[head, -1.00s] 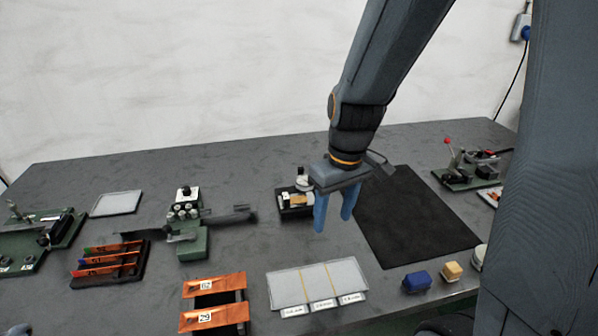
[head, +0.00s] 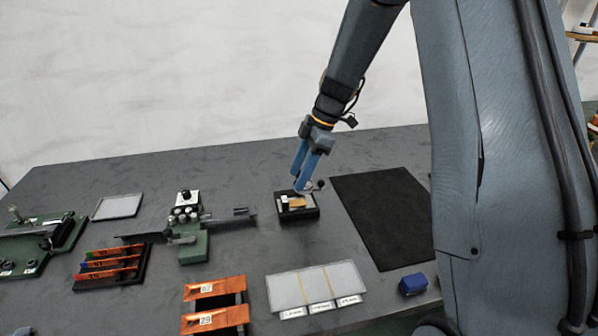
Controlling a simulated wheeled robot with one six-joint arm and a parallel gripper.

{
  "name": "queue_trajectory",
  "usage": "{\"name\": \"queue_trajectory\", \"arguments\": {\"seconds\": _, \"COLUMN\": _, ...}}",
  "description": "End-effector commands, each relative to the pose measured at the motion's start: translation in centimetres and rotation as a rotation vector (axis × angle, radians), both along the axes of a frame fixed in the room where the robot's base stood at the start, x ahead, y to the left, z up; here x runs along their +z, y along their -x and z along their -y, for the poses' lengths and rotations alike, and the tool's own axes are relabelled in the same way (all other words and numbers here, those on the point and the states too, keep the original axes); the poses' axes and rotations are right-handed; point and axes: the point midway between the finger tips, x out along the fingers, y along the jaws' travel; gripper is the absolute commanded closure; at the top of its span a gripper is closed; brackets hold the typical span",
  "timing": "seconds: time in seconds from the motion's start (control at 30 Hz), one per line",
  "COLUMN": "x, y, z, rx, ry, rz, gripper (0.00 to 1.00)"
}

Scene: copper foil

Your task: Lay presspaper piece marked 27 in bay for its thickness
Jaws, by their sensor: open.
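A small tan piece (head: 298,203) lies on a black-based gauge (head: 284,214) at the middle of the table; no number can be read on it, so I cannot tell if it is the piece marked 27. My gripper (head: 301,187) points down at the back of this gauge with its blue fingers apart, nothing seen between them. The fingertips overlap the gauge in the picture; I cannot tell whether they touch it. A pale grey tray (head: 285,290) at the front has three bays split by yellow strips, with labels too small to read. The bays look empty.
Copper strips (head: 228,287) with number tags lie on a dark holder left of the tray. A green-based device (head: 194,246) stands left of the gauge. A dark mat (head: 385,215) lies bare to the right. A blue block (head: 413,284) sits at the front right.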

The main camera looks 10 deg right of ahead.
Motion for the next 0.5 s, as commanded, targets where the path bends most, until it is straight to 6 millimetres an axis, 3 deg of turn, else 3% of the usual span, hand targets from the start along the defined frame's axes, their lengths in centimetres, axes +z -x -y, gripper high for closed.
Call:
{"name": "queue_trajectory", "arguments": {"seconds": 0.23, "x": -1.2, "y": -0.2, "z": -0.7, "rx": 0.030, "ry": -0.011, "rz": 0.007, "gripper": 0.50}}
{"name": "queue_trajectory", "arguments": {"seconds": 0.5, "x": -4.8, "y": -0.2, "z": -2.2, "rx": 0.028, "ry": -0.009, "rz": 0.006, "gripper": 0.50}}
